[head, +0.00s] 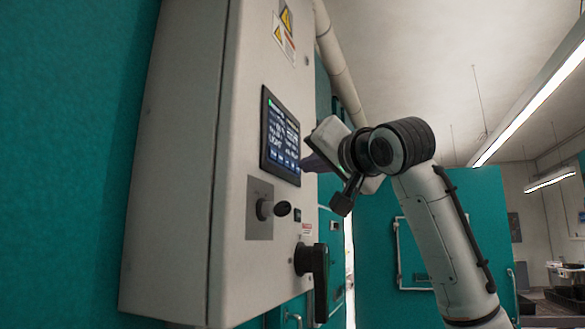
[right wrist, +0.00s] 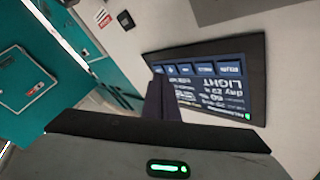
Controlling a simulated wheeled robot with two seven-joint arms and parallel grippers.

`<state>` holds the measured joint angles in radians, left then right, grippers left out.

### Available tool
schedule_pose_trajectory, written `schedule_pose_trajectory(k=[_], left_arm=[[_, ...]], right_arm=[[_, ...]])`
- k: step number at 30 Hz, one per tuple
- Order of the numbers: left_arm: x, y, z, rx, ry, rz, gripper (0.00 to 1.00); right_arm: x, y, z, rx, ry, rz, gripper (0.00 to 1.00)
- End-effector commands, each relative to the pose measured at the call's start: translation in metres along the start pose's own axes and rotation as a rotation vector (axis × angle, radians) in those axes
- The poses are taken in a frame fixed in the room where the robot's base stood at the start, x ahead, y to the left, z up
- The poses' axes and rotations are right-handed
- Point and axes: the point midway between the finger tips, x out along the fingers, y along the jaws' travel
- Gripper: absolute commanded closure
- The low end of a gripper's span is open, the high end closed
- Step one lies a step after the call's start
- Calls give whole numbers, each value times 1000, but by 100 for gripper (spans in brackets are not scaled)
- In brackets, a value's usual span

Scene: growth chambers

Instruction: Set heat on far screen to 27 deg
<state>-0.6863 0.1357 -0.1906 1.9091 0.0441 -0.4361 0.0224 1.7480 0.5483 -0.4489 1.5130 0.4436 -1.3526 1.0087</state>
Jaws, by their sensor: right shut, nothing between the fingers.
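The touch screen (head: 281,137) is a dark-framed panel on the side of a pale grey control cabinet, lit with blue and white text and a row of buttons. In the right wrist view the screen (right wrist: 212,78) appears upside down; the word LIGHT reads large on it, while smaller values are hard to read. My right gripper (head: 312,163) is shut and empty, its fingers at the screen's lower right edge. In the right wrist view its dark fingers (right wrist: 161,98) overlap the screen's button-row corner. I cannot tell whether they touch. My left gripper is out of view.
Below the screen are a black knob (head: 270,209) on a grey plate and a large black handle (head: 314,275). Warning labels (head: 284,35) sit above. Teal chamber walls (head: 375,225) stand behind. Open room lies to the right.

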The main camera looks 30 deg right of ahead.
Motion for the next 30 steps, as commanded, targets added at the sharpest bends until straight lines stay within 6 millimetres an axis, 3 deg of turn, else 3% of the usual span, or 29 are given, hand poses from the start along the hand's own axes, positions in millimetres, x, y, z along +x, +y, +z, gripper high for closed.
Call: schedule_pose_trajectory(k=[14, 30], left_arm=[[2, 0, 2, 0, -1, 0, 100], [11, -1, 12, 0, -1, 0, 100]], right_arm=[[-5, 4, -4, -1, 2, -1, 100], [-37, 27, -27, 0, 2, 0, 100]])
